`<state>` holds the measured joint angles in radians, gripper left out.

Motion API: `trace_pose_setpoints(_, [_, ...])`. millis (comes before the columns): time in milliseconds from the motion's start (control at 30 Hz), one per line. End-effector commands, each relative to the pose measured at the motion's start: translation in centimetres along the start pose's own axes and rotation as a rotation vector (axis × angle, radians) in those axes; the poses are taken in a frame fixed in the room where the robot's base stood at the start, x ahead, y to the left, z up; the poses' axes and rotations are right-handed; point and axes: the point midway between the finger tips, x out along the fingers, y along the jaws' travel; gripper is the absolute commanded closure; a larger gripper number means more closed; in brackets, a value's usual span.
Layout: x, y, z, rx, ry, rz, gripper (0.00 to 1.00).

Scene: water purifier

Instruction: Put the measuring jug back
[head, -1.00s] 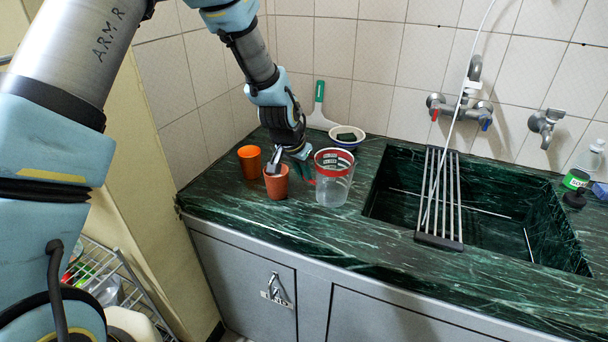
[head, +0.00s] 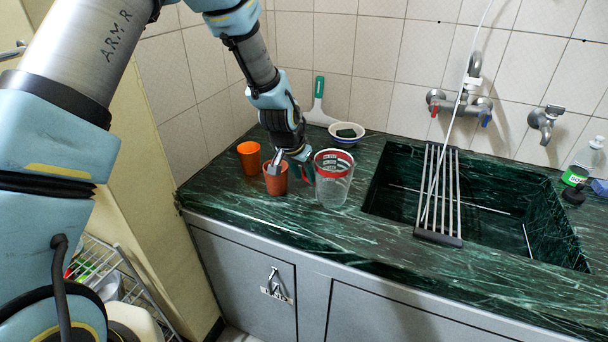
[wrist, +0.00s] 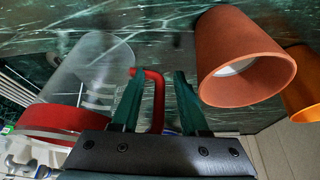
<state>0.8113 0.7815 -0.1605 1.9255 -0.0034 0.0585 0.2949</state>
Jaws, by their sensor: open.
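The measuring jug (head: 336,190) is clear with a red rim and stands upright on the green marble counter, left of the sink. In the wrist view the jug (wrist: 95,70) is at the left, and its red handle (wrist: 158,88) shows between my two dark green fingers. My gripper (head: 304,172) is at the jug's left side, open. In the wrist view my gripper (wrist: 157,100) has a finger on each side of the handle, with gaps. Whether the handle is fully between the fingertips in depth is hard to tell.
A terracotta cup (head: 276,180) stands close left of my gripper, and an orange cup (head: 250,158) is behind it. A bowl (head: 345,134) and a squeegee (head: 318,105) are at the back wall. The sink (head: 390,187) with a rack (head: 438,238) is right. The counter front is clear.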

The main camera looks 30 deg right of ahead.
Motion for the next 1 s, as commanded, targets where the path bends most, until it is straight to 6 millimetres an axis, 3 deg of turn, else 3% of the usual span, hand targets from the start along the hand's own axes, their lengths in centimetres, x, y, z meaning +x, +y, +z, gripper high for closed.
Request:
trace_pose_setpoints(233, [-1.4, -0.1, -0.1, 0.0, 0.002, -0.001, 0.56])
trace_pose_setpoints(700, [-9.9, -0.1, -0.1, 0.0, 0.004, -0.002, 0.56])
trace_pose_setpoints(1000, [-12.2, 0.0, -0.1, 0.0, 0.0, 0.0, 0.56])
